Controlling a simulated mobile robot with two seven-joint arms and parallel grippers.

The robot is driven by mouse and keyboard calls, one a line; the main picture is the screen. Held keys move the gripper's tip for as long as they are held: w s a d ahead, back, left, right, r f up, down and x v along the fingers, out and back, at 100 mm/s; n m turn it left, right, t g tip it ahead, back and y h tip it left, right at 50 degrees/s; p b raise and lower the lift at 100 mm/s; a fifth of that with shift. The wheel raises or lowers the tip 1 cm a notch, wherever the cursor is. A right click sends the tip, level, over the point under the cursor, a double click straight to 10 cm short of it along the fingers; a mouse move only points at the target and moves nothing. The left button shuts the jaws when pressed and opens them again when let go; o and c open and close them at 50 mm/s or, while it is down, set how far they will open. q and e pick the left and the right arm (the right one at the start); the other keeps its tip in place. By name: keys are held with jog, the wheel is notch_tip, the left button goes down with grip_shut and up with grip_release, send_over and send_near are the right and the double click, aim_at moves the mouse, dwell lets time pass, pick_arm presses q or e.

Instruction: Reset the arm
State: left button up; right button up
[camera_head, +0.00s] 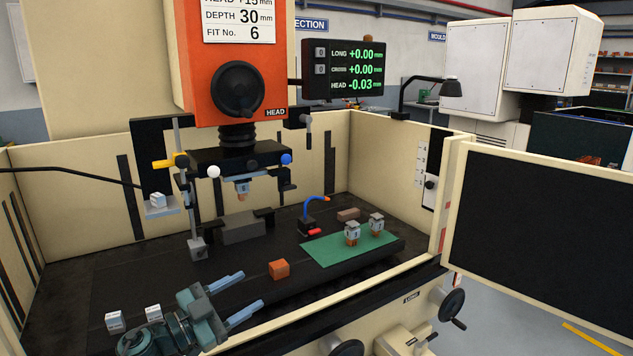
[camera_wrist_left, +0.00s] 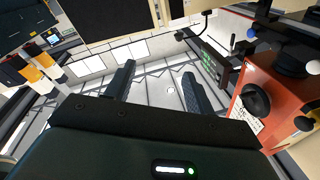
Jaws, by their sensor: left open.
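My left gripper (camera_head: 252,290) reaches in from the lower left of the head view, over the tank's front part. Its two blue-grey fingers are apart, with nothing between them. In the left wrist view the same open fingers (camera_wrist_left: 160,82) point towards the ceiling and roof beams, with no object between them. My right gripper is in neither view. Two copper electrodes with grey tops (camera_head: 352,235) (camera_head: 376,223) stand on a green mat (camera_head: 325,253), apart from my gripper. Another copper-tipped piece (camera_head: 242,187) sits under the machine's orange head (camera_head: 237,60).
A copper-coloured block (camera_head: 279,268) lies right of my fingers. Small white-topped blocks (camera_head: 115,322) (camera_head: 153,313) sit by my left arm. A grey block (camera_head: 243,228) lies below the head. Cream tank walls (camera_head: 395,150) and an open door (camera_head: 550,210) bound the space. A readout (camera_head: 343,72) hangs above.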

pick_arm(q)
jog(key=s+f+n+g+y, duration=0.1)
jog(key=s+f+n+y, duration=0.5)
jog(key=s+f, duration=0.6)
jog(key=s+f+n+g+y, duration=0.1)
jog(key=s+f+n+y, duration=0.5)
jog(key=s+f, duration=0.7)
jog(key=s, duration=0.4)
jog(key=shift+s+a+n, duration=0.35)
jog(key=shift+s+n, duration=0.05)
